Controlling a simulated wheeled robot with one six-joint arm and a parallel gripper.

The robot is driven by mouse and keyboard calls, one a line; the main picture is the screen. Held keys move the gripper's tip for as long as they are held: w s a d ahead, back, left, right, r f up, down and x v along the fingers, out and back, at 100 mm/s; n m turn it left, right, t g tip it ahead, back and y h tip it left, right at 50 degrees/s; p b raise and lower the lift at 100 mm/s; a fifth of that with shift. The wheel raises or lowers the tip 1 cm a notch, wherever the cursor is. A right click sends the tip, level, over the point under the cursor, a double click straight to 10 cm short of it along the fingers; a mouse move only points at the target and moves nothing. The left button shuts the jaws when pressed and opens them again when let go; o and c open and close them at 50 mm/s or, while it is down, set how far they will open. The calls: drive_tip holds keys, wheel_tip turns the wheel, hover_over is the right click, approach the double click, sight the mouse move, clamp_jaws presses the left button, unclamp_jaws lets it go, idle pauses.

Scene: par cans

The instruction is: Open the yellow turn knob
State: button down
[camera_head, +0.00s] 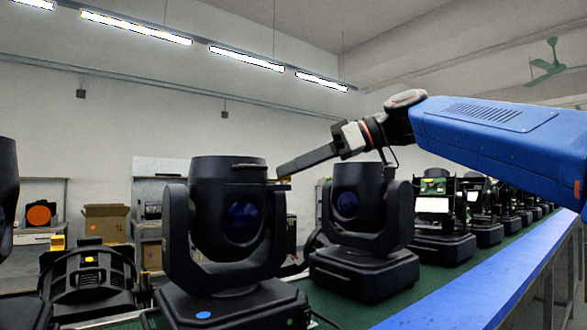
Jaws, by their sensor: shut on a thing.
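My gripper (282,171) reaches in from the right, its long dark fingers pointing left and slightly down. The tips are at the upper right side of the large black moving-head light (228,168) in the front. A small yellow piece, the yellow turn knob (286,178), shows right at the fingertips, just beside the light's right yoke arm. My gripper is shut on it. Most of the knob is hidden by the fingers, and its turn angle cannot be told.
A second black light (360,268) stands just behind, below my wrist. More lights line the green bench top (345,312), which has a blue edge (470,308). A black fixture (88,285) with yellow parts and a cardboard box (105,222) are at left.

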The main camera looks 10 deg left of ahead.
drive_tip(key=m+t+h, duration=0.1)
drive_tip(key=m+t, duration=0.1)
drive_tip(key=s+m+t+h, duration=0.1)
drive_tip(key=m+t, duration=0.4)
drive_tip(key=t, duration=0.1)
drive_tip(key=shift+s+a+m+h, duration=0.25)
drive_tip(key=shift+a+m+h, duration=0.05)
drive_tip(key=shift+h, duration=0.1)
drive_tip(key=shift+s+a+m+t+h, duration=0.1)
drive_tip(key=shift+a+m+t+h, duration=0.05)
drive_tip(key=shift+m+t+h, duration=0.8)
drive_tip(key=shift+s+a+m+t+h, duration=0.1)
drive_tip(key=shift+a+m+t+h, duration=0.05)
drive_tip(key=shift+m+t+h, duration=0.75)
drive_tip(key=shift+a+f+m+t+h, duration=0.15)
drive_tip(key=shift+m+t+h, duration=0.2)
drive_tip(key=shift+m+h, duration=0.6)
drive_tip(key=shift+a+r+m+t+h, duration=0.1)
drive_tip(key=shift+m+t+h, duration=0.2)
drive_tip(key=shift+m+h, duration=0.55)
drive_tip(key=shift+f+m+h, duration=0.1)
drive_tip(key=shift+m+h, duration=0.25)
drive_tip(key=c, duration=1.9)
unclamp_jaws()
drive_tip(key=shift+s, duration=0.1)
